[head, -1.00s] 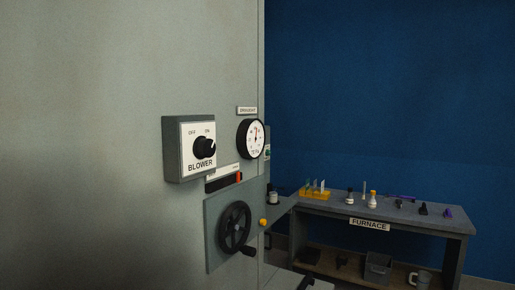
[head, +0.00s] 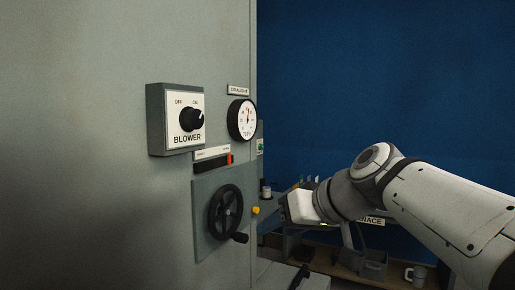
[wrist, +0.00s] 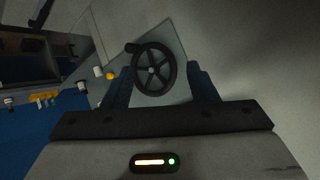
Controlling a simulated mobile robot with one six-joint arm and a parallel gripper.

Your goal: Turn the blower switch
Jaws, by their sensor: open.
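The blower switch is a black rotary knob (head: 191,119) on a white-faced box (head: 170,122) fixed to the grey panel, at upper left in the head view. Its white pointer mark is toward the upper right, at the ON label. The knob does not show in the wrist view. My gripper (wrist: 161,75) is open and empty, its two dark fingers apart, with the handwheel seen beyond and between them. In the head view my arm reaches in from the right, and its wrist end is to the right of and lower than the blower box.
A black handwheel (head: 226,212) with a crank handle sits below the switch. A round draught gauge (head: 242,119) is to its right, and an orange-red slider (head: 230,159) is beneath. A furnace bench stands behind my arm, partly hidden. The space before the switch looks clear.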

